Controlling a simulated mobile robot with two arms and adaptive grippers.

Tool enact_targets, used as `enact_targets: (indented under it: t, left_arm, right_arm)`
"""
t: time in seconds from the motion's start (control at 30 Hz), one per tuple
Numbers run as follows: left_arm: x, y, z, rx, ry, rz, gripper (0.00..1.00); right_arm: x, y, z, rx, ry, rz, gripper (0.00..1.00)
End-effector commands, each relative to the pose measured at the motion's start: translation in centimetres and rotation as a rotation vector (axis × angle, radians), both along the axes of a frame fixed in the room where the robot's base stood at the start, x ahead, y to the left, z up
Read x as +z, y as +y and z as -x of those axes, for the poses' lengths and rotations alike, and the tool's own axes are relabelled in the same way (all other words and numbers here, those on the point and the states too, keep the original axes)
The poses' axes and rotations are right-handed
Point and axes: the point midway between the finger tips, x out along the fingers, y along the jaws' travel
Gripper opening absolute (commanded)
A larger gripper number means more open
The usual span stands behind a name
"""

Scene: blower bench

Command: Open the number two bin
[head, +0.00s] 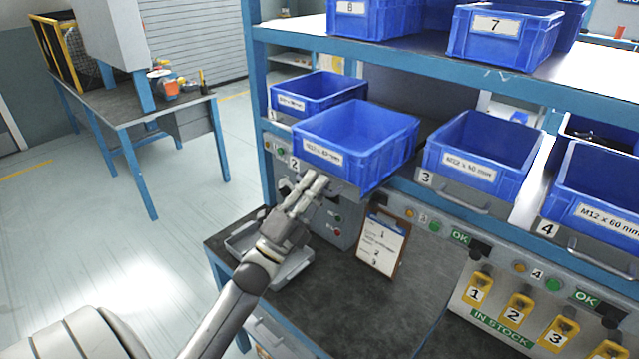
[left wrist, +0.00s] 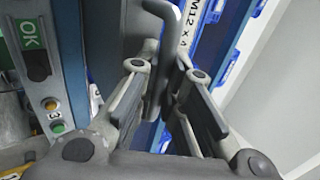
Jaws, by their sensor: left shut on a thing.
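The number two bin (head: 345,160) is a blue open-topped box with a white label on its front. It juts out in front of its neighbours on the middle shelf, and its inside looks empty. A "2" plate (head: 294,163) shows at its lower left. My left gripper (head: 317,183) is just under the bin's front, shut on its grey handle. In the left wrist view the handle (left wrist: 172,18) rises between the fingers (left wrist: 168,75), with part of the M12 label beside it. The fingers hide most of the handle. My right gripper is out of view.
Bin 3 (head: 480,152) and bin 4 (head: 600,190) stand to the right, another blue bin (head: 318,92) behind to the left. A clipboard (head: 382,243) leans below, and a grey tray (head: 290,268) lies on the dark bench top (head: 390,310). Open floor lies left.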

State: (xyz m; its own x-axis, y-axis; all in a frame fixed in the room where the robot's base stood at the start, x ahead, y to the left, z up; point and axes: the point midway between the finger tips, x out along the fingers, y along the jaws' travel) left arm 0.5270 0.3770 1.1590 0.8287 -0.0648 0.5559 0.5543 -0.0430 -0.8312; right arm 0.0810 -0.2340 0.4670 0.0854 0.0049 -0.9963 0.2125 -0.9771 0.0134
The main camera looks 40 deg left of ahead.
Motion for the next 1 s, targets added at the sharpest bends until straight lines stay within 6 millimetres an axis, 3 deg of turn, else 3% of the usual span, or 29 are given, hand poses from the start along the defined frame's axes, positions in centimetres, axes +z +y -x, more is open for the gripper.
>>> enact_targets:
  t: [0.4,0.43,0.5,0.83,1.0]
  left_arm:
    - [-0.1,0.0,0.2,-0.001,0.002,0.001,0.00]
    - [-0.1,0.0,0.2,-0.001,0.002,0.001,0.12]
    - [-0.1,0.0,0.2,-0.001,0.002,0.001,0.19]
    - [-0.1,0.0,0.3,-0.001,0.001,0.001,0.19]
    - [-1.3,0.2,1.8,0.001,0.004,0.002,0.19]
  right_arm:
    - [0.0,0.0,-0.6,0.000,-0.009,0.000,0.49]
    - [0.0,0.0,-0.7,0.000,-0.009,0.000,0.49]
    - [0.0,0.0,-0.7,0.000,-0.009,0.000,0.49]
    - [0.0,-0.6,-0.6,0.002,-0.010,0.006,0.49]
    - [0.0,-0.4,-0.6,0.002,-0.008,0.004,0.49]
